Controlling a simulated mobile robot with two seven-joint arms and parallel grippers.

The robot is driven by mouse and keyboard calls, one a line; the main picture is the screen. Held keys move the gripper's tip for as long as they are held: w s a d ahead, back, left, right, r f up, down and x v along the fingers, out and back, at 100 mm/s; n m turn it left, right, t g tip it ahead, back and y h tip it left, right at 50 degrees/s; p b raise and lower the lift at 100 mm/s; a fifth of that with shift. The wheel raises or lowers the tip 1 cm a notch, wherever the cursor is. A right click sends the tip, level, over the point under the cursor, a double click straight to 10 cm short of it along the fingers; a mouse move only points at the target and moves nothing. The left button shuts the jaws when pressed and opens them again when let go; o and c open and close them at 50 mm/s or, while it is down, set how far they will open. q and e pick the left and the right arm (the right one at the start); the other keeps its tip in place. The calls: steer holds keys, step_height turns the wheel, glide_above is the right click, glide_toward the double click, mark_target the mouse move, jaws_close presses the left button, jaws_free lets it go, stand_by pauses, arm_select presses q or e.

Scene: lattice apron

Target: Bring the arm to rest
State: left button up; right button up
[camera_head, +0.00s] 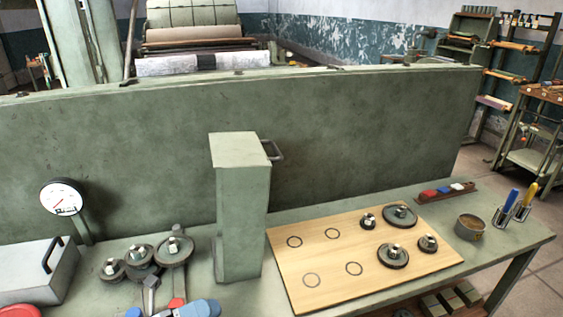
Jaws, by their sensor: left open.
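My left gripper (165,303) shows only in part at the bottom edge, left of centre, with blue and grey parts. It is open, with nothing seen held in it. It is just in front of a group of dark gears (173,252) on the green bench. A wooden board (318,268) lies right of the green upright block (240,225). Several gears, such as a large one (400,216), sit on its right part. Several drawn rings mark its left part. My right gripper is not in view.
A dial gauge (62,197) and a grey box with a handle (38,270) stand at the left. A round tin (469,227), a small tray of coloured pieces (447,192) and handled tools (508,205) are at the right. A tall green panel (350,130) closes the back.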

arm_select(q)
steer(key=s+a+f+n+t+y, duration=0.1)
steer(key=s+a+f+n+y, duration=0.1)
steer(key=s+f+n+y, duration=0.65)
steer(key=w+a+f+n+t+y, duration=0.15)
steer(key=f+n, duration=0.45)
steer(key=n, duration=0.8)
steer(key=s+a+f+n+t+y, duration=0.1)
steer(key=s+f+n+y, duration=0.45)
steer(key=n, duration=0.65)
step_height(320, 180, up, 10)
steer(key=y+p, duration=0.1)
steer(key=p, duration=1.2)
steer(key=shift+w+a+f+p, duration=0.25)
steer(key=shift+a+p, duration=0.05)
steer(key=shift+a, duration=0.15)
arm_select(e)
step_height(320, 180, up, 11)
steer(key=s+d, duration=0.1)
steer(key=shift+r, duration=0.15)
arm_select(q)
steer(key=shift+g, duration=0.25)
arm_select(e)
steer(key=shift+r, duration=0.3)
arm_select(q)
steer(key=shift+a, duration=0.1)
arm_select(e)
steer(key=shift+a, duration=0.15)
